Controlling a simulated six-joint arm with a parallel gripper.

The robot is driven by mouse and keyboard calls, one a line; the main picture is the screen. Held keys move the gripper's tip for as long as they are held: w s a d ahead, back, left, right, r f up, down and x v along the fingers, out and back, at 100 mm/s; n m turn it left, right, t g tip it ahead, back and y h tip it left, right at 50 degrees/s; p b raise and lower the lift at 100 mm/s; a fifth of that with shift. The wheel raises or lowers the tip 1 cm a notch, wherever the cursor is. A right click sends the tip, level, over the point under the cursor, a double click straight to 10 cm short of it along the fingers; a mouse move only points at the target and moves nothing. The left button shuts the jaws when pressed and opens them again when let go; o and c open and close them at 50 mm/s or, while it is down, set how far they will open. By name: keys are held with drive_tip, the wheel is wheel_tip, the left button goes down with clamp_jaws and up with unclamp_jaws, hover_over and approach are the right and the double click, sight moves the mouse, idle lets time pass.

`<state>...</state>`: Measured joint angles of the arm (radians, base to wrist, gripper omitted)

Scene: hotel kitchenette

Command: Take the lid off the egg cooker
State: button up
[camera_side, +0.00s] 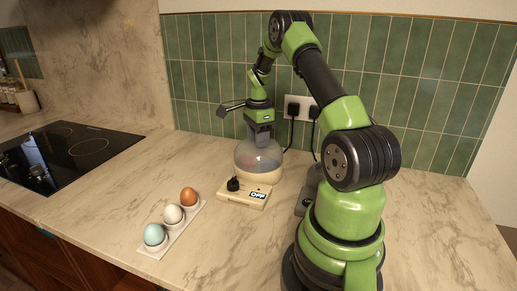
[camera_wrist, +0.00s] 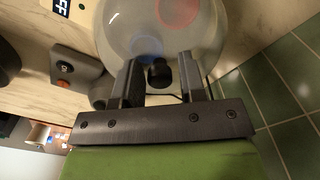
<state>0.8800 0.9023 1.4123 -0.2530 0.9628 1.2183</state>
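The egg cooker (camera_side: 246,193) stands on the counter, a cream base with a black dial and an "OFF" label. Its clear domed lid (camera_side: 258,158) sits on it, and the lid also fills the top of the wrist view (camera_wrist: 120,30). My gripper (camera_side: 262,141) is right above the lid, pointing down. In the wrist view its two fingers (camera_wrist: 160,80) stand apart on either side of the lid's black knob (camera_wrist: 159,73), with gaps showing beside the knob. Red and blue patches show through the dome; I cannot tell what they are. In the side view the fingers hide the knob.
A white tray (camera_side: 150,251) with a blue, a white and a brown egg (camera_side: 188,196) lies left of the cooker. A black hob (camera_side: 70,152) is at the far left. A wall socket with black plugs (camera_side: 300,108) and cables is behind. The counter's front middle is clear.

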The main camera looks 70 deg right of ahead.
clamp_jaws()
drive_tip(key=shift+r, duration=0.1)
